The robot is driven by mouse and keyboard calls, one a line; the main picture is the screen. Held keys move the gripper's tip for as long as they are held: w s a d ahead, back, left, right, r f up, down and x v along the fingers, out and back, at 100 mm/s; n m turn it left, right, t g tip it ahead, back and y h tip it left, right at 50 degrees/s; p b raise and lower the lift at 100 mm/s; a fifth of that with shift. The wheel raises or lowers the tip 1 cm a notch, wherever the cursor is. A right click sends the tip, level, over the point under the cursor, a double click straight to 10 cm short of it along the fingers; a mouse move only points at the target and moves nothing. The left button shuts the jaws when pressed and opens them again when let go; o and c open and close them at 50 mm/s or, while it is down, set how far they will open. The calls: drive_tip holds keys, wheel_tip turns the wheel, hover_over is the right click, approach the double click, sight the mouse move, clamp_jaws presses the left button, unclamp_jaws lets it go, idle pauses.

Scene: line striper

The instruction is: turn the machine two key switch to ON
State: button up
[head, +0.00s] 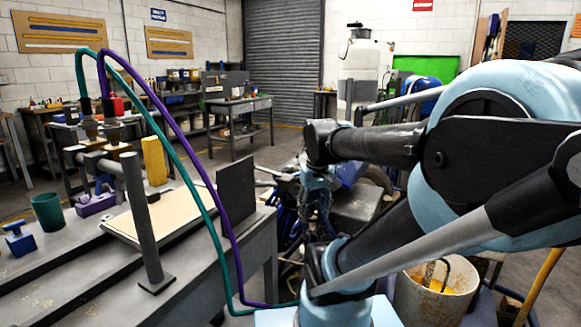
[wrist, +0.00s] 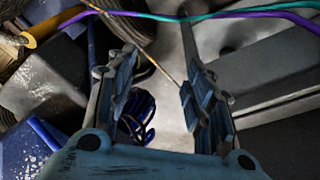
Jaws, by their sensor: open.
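My gripper (wrist: 157,45) shows in the wrist view with its two dark blue fingers spread apart and nothing between them. Beyond the fingers are pale floor, a thin orange-brown line and a bundle of blue cables or hose (wrist: 138,112). I cannot make out a key switch or an ON mark in either view. In the head view, dark machinery with blue parts (head: 352,200) stands right of the bench, partly hidden by my arm. I cannot tell which machine is machine two.
A dirty bucket (head: 408,300) stands at lower right. Open floor lies before the roller shutter (head: 283,60).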

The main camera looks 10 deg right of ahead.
drive_tip(key=w+r+n, duration=0.2)
drive_tip(key=w+r, duration=0.6)
drive_tip(key=w, duration=0.2)
wheel_tip(320, 180, up, 6)
drive_tip(key=n+g, duration=0.2)
drive_tip(key=n, duration=0.6)
hover_over(291, 166)
drive_tip(key=w, duration=0.1)
drive_tip(key=f, duration=1.6)
drive_tip(key=shift+s+f, duration=0.2)
drive_tip(key=shift+f, duration=0.15)
